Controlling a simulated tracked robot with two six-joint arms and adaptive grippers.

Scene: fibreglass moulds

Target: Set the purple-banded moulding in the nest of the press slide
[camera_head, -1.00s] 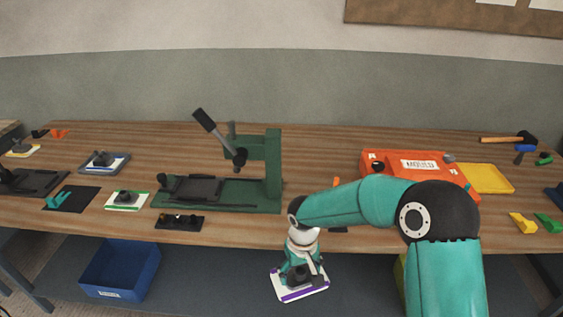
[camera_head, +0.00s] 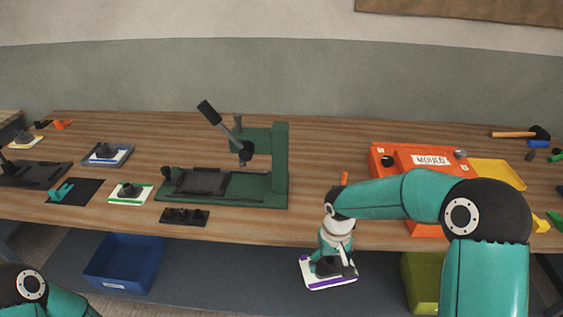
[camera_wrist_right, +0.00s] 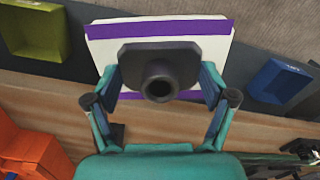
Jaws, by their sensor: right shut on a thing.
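The purple-banded moulding (camera_head: 341,284) is a white plate with purple bands and a dark raised block with a round boss. My right gripper (camera_head: 329,264) is shut on its dark block and holds it in front of the bench's front edge, clear of the top. The right wrist view shows the moulding (camera_wrist_right: 215,44) between the two fingers of the gripper (camera_wrist_right: 161,80). The green press (camera_head: 280,165) stands on the bench to the left, its lever raised. Its dark slide (camera_head: 205,182) lies out to the left of the column and looks empty. My left gripper is out of view.
A green-banded moulding (camera_head: 131,193) and a black block (camera_head: 184,216) lie near the press. An orange mould box (camera_head: 385,158) and a yellow tray (camera_head: 497,173) stand at the right. Blue (camera_head: 123,264) and olive (camera_head: 420,280) bins are below. The bench between press and orange box is clear.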

